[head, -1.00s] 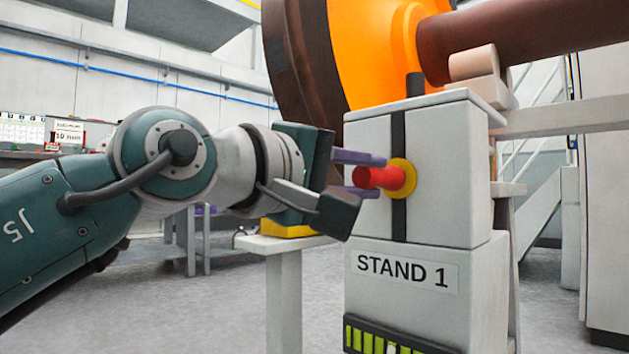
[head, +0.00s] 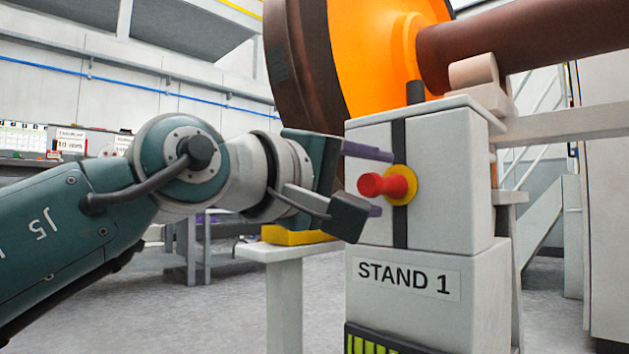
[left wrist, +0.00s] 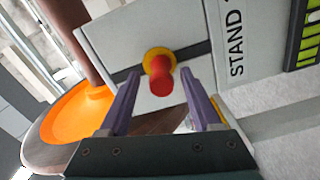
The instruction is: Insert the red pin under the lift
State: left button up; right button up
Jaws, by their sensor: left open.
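The red pin (head: 385,186) sticks out of a yellow ring (head: 403,185) on the face of the grey stand (head: 370,228) labelled STAND 1. Its knob end points out toward my arm. How deep it goes inside the ring is hidden. My left gripper (head: 383,184) is open, its purple fingers spread above and below the pin. In the left wrist view the pin (left wrist: 161,80) lies between the two fingers (left wrist: 160,82), with a gap on each side. The ring (left wrist: 158,55) sits on a black stripe there. My right gripper is out of view.
An orange and brown wheel (head: 362,50) with a brown axle (head: 520,35) is above the stand. A white table (head: 285,250) with a yellow item (head: 295,236) stands left of it. Grey floor lies open at lower left.

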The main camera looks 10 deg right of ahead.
pick_arm(q)
jog(key=shift+s+a+r, duration=0.15)
jog(key=shift+a, duration=0.1)
jog(key=p+v, duration=0.5)
jog(key=v, duration=0.4)
jog(key=shift+s, duration=0.1)
